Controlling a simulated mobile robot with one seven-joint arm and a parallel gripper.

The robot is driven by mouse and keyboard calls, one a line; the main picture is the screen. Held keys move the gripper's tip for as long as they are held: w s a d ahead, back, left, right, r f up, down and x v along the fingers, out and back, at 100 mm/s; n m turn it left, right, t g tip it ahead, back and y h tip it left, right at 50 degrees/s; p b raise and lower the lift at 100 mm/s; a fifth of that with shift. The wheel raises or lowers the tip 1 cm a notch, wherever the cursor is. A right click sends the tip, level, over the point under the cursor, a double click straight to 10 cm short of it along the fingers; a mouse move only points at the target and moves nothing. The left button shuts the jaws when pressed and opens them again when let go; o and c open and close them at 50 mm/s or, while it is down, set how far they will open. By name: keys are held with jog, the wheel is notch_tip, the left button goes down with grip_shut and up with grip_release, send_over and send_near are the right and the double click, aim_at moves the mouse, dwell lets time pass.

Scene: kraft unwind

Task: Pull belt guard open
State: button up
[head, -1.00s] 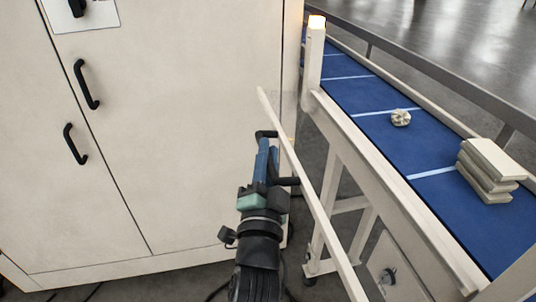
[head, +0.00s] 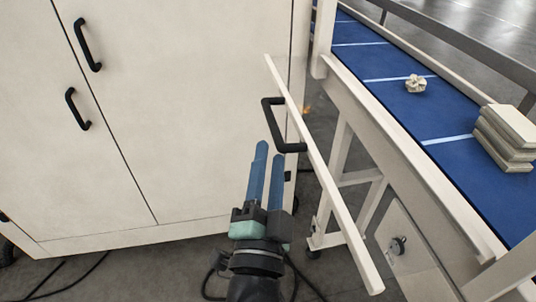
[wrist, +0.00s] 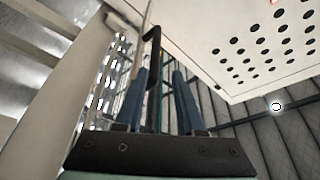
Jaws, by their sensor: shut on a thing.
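The belt guard (head: 325,185) is a long pale panel seen nearly edge-on, swung out from the conveyor's side with a gap between them. Its black U-shaped handle (head: 268,122) is on the side facing the cabinet. My gripper (head: 269,151) comes up from below, its blue fingertips at the handle's lower end. In the wrist view, the handle (wrist: 151,60) rises between the blue fingers, which are a little apart. I take them as shut on it, though the contact itself is hard to see.
The blue conveyor (head: 395,90) runs along the right, carrying a stack of pale slabs (head: 505,135) and a small crumpled piece (head: 415,84). A large pale cabinet (head: 190,120) with black handles fills the left. Dark cables (head: 75,275) lie on the floor.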

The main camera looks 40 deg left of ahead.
jog(key=shift+b+v, duration=0.35)
jog(key=shift+v, duration=1.2)
jog(key=shift+r, duration=0.1)
